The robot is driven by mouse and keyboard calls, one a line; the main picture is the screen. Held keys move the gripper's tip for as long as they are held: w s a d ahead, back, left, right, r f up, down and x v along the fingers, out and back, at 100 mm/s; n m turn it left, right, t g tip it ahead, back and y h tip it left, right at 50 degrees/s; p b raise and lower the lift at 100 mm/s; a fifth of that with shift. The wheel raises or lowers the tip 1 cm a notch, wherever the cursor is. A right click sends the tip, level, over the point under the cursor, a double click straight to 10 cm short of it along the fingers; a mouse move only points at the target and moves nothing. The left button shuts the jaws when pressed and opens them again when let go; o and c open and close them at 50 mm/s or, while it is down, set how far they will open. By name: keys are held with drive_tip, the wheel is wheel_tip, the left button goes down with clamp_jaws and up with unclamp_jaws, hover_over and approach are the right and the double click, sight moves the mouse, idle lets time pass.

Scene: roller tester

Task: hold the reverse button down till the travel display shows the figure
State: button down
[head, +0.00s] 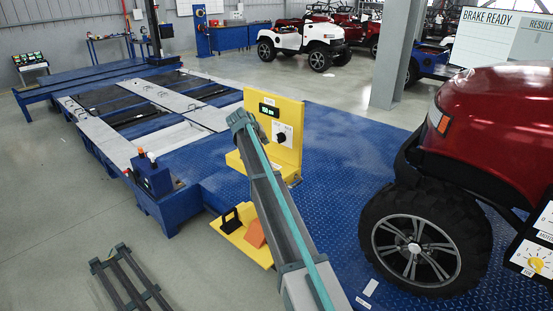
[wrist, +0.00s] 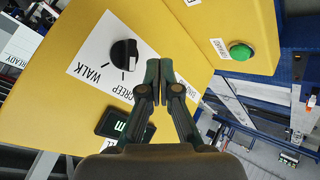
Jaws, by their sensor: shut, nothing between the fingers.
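The yellow control stand (head: 288,112) is mid-frame in the head view, its travel display (head: 269,110) lit with small green characters I cannot read surely. In the wrist view the yellow panel (wrist: 50,85) shows a black knob (wrist: 124,53) on a white WALK/CREEP plate. The display (wrist: 122,124) is partly cut off behind my wrist. A green button (wrist: 241,51) with a white label is on the panel's side part at the right. My gripper (wrist: 159,64) is shut and empty, its tips over the panel beside the knob. I cannot make out the reverse button; contact is unclear.
A red vehicle (head: 470,130) stands on the blue floor plate at the right. The roller bed (head: 130,110) lies at the left, with a small blue box (head: 152,178) at its corner. A yellow tray (head: 240,235) with an orange wedge lies below the stand.

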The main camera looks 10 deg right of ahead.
drive_tip(key=shift+d+f, duration=0.25)
drive_tip(key=shift+d, duration=0.25)
drive_tip(key=shift+f+b, duration=1.45)
drive_tip(key=shift+f, duration=2.95)
drive_tip(key=shift+f, duration=0.1)
drive_tip(key=shift+f+b, duration=0.35)
drive_tip(key=shift+f, duration=0.45)
drive_tip(key=shift+r, duration=0.9)
